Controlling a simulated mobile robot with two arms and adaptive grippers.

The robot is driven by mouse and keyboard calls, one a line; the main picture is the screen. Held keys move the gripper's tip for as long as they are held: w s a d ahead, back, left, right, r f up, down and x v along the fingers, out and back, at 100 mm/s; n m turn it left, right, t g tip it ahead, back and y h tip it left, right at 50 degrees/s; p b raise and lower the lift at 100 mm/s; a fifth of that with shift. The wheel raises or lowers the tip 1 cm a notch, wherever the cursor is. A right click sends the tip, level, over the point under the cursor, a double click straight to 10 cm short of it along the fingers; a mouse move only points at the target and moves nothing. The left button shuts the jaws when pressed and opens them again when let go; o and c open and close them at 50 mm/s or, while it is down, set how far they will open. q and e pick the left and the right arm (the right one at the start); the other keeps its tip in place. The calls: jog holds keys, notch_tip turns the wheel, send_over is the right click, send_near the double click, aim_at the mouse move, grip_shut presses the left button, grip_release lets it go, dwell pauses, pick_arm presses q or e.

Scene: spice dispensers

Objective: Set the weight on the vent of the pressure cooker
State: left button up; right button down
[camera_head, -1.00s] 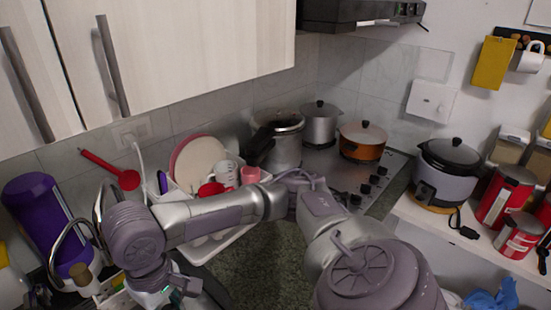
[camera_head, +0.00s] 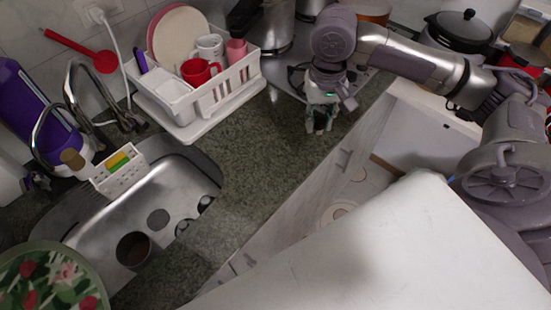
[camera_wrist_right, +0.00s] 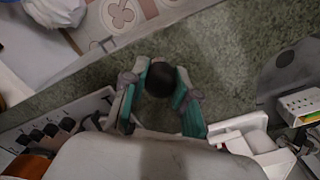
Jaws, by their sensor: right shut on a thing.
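My right gripper (camera_head: 320,122) hangs over the green counter, in front of the stove. It is shut on a small dark, round-ended piece, probably the weight (camera_head: 320,116). In the right wrist view the piece (camera_wrist_right: 159,79) sits between the teal fingers (camera_wrist_right: 161,100), above the counter. The pressure cooker (camera_head: 279,32) is the silver pot with a black handle at the top, behind and left of the gripper. Its lid and vent are cut off by the frame edge. The gripper is apart from the cooker. My left gripper is not in view.
A white dish rack (camera_head: 232,88) with plates and mugs stands left of the cooker. More pots stand along the top. The counter (camera_head: 262,150) below the gripper is clear.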

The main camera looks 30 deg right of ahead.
jog(key=p, duration=0.2)
send_over(270, 168)
notch_tip(270, 168, down, 6)
jog(key=shift+d+f, duration=0.1)
jog(key=shift+f, duration=2.1)
jog(key=c, duration=1.3)
grip_release()
jog(key=shift+f, duration=0.1)
jog(key=o, duration=0.4)
notch_tip(270, 168, up, 12)
jog(key=shift+b, duration=0.35)
